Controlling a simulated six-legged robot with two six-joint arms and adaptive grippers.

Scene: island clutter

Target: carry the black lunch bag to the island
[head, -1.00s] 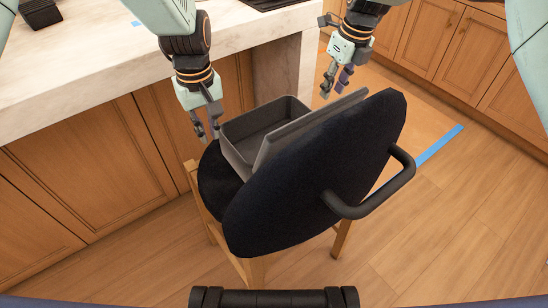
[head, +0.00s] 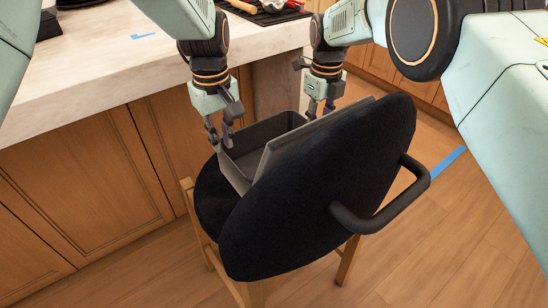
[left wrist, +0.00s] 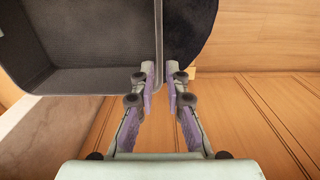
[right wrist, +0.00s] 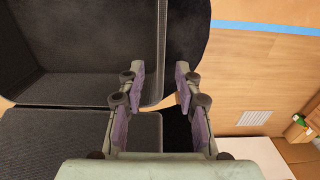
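The black lunch bag (head: 268,132) sits on the seat of a dark chair (head: 318,195), shown dark grey, boxy and open, with a raised flap or lid leaning toward the chair back. My left gripper (head: 222,142) is at the bag's left end. In the left wrist view its fingers (left wrist: 160,72) are a narrow gap apart, one on each side of the bag's rim (left wrist: 80,84). My right gripper (head: 320,112) is at the bag's right end. In the right wrist view its fingers (right wrist: 158,75) are wider apart, with the bag's edge (right wrist: 161,50) between them. The lower bag is partly hidden by the chair back.
A tray of tools (head: 265,10) and a dark object (head: 47,25) sit farther back. Blue tape (head: 448,161) lies on the open floor at right.

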